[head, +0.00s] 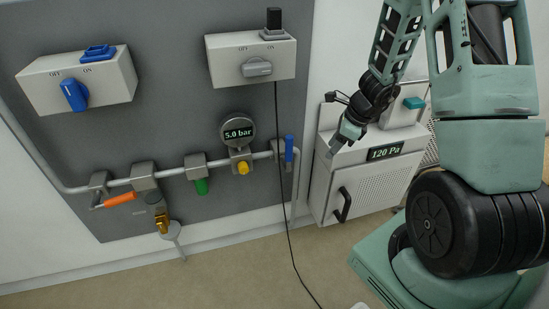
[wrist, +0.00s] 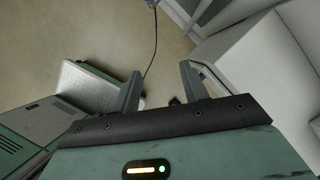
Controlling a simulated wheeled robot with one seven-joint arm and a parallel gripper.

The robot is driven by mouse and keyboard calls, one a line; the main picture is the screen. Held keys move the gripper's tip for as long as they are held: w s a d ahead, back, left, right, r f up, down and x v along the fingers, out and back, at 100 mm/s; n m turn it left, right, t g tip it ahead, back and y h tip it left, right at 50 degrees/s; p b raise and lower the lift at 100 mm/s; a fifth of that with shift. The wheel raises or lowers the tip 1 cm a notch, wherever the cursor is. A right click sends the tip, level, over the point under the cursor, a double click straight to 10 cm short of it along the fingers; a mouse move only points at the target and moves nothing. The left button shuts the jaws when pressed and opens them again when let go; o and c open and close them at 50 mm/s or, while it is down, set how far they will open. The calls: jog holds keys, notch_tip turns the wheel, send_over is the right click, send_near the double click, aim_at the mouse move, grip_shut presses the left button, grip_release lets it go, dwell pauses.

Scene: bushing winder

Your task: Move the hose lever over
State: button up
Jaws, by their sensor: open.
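A grey pipe (head: 120,182) runs along the dark wall panel and carries several coloured levers and fittings. An orange lever (head: 119,200) lies nearly level at the left, and a blue lever (head: 289,148) stands upright at the right end. A green handle (head: 201,186) and a yellow knob (head: 243,168) sit between them. A brass tap (head: 162,222) hangs below the pipe. None is labelled, so I cannot tell which is the hose lever. My gripper (head: 333,150) is in front of the white cabinet, right of the blue lever and apart from it. In the wrist view, its fingers (wrist: 160,72) are spread and empty.
The white cabinet (head: 360,185) has a "120 Pa" display and a black handle. Two switch boxes (head: 30,85) (head: 225,50) are above the pipe. A gauge (head: 238,131) reads 5.0 bar. A black cable (head: 283,180) hangs to the floor. Floor before the panel is clear.

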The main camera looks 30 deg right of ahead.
aim_at(292, 137)
jog(key=w+a, duration=0.2)
jog(key=w, duration=0.1)
jog(key=w+a+p, duration=0.1)
jog(key=w+a, duration=0.5)
jog(key=shift+w, duration=0.15)
jog(key=b+x, duration=0.1)
jog(key=x, duration=0.2)
jog(key=shift+d+f, duration=0.15)
jog(key=shift+x, duration=0.75)
grip_shut()
